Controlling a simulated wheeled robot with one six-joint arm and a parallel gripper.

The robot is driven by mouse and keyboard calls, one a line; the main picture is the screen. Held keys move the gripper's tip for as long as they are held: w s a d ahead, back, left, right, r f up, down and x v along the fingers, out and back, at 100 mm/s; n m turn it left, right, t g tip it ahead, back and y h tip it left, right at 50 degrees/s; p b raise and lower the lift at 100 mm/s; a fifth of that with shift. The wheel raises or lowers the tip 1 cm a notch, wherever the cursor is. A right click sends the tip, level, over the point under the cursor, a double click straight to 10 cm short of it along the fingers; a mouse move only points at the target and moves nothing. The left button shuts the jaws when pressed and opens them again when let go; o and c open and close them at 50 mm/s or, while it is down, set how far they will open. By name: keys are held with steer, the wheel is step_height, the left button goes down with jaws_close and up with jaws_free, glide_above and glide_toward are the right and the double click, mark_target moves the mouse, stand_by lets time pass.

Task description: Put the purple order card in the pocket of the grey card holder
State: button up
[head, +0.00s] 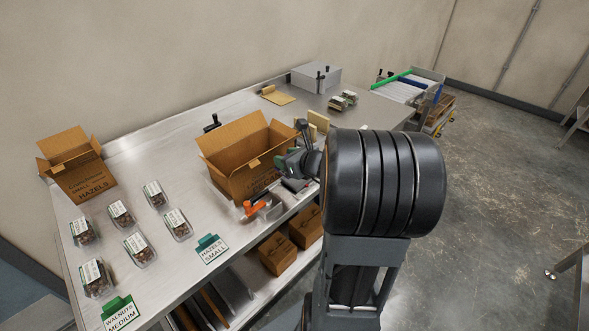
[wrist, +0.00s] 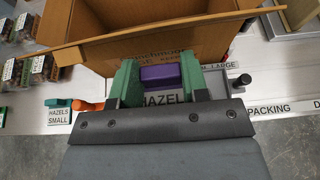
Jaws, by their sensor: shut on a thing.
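My gripper (wrist: 160,75) has green fingers and is shut on the purple order card (wrist: 165,77). The purple part sits between the fingers, and a white face with "HAZEL" printed shows just below it. In the head view my gripper (head: 281,162) is at the near right side of the large open carton, partly hidden by my arm; the card cannot be made out there. A grey piece (wrist: 216,86) shows right of the fingers in the wrist view, near a "LARGE" label. I cannot tell whether it is the grey card holder, and no pocket is clearly visible.
The open carton (head: 225,160) stands directly beyond the gripper. An orange-handled tool (head: 256,207) lies by the table's front edge. Filled clamshells (head: 133,246) and green-topped signs (head: 210,249) are at left. A grey box (head: 316,77) stands at the back.

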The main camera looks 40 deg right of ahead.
steer(key=w+d+f, duration=0.1)
steer(key=f, duration=0.1)
steer(key=w+d+f, duration=0.1)
steer(key=d+f, duration=0.1)
steer(key=w+d+f, duration=0.1)
steer(key=w+d, duration=0.1)
steer(key=shift+f, duration=0.4)
steer(key=shift+w+d+f, duration=0.2)
steer(key=shift+d+f, duration=0.15)
steer(key=shift+f, duration=0.25)
steer(key=shift+w+d+f, duration=0.1)
steer(key=shift+f, duration=1.5)
steer(key=shift+f, duration=0.1)
steer(key=shift+f+b, duration=0.35)
steer(key=shift+b, duration=0.2)
steer(key=shift+f, duration=0.2)
